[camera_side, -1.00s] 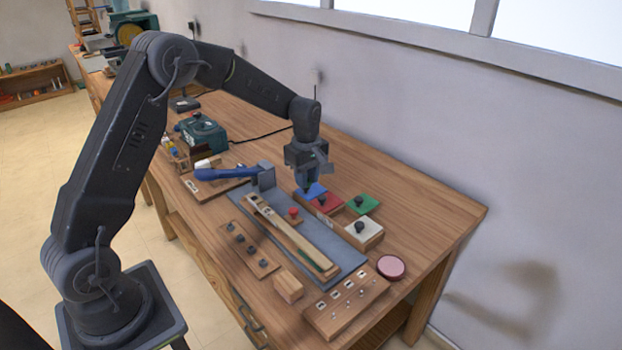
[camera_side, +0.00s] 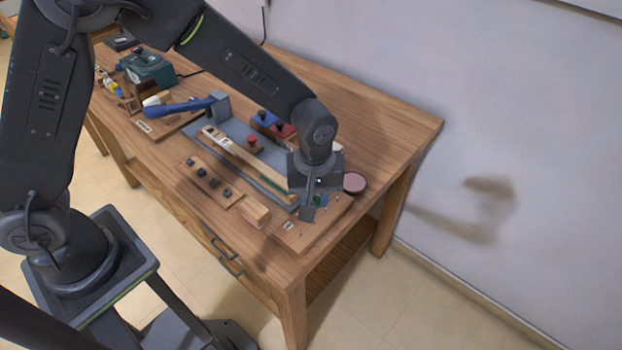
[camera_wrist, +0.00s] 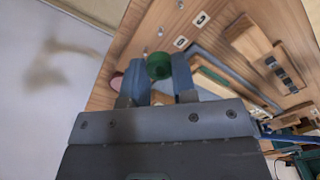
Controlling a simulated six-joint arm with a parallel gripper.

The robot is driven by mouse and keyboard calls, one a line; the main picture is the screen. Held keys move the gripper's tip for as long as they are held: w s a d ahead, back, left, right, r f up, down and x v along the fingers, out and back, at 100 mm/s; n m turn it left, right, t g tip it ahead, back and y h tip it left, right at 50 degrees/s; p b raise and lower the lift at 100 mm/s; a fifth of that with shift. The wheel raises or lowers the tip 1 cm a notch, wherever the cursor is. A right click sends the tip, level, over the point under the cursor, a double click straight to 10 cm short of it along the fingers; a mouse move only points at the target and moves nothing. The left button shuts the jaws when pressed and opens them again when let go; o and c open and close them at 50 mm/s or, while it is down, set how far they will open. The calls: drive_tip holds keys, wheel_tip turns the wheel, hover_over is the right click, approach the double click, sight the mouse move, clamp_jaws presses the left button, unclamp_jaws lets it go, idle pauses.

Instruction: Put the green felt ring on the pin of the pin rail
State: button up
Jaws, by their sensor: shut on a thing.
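The green felt ring (camera_wrist: 159,66) sits between the two blue-grey fingers of my gripper (camera_wrist: 161,78) in the wrist view. My gripper is shut on it. In the side view my gripper (camera_side: 316,207) hangs over the pin rail (camera_side: 292,242), and a bit of green shows between its fingers. The pin rail is a wooden block with small metal pins and white labels; it also shows in the wrist view (camera_wrist: 150,38), beyond the ring. The ring looks apart from the pins; its exact height above them cannot be told. My gripper hides part of the rail in the side view.
A small wooden block (camera_side: 255,212) and a strip with several dark knobs (camera_side: 210,182) lie left of the rail. A pink round pad (camera_side: 354,183) lies right of it. The right tabletop is clear.

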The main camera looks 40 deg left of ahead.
drive_tip(key=shift+f, duration=2.25)
drive_tip(key=shift+f, duration=1.05)
idle(0.9)
drive_tip(key=o, duration=1)
drive_tip(key=shift+c, duration=0.2)
drive_tip(key=shift+o, duration=0.4)
drive_tip(key=o, duration=0.3)
drive_tip(key=shift+r, duration=0.1)
drive_tip(key=shift+r, duration=3.45)
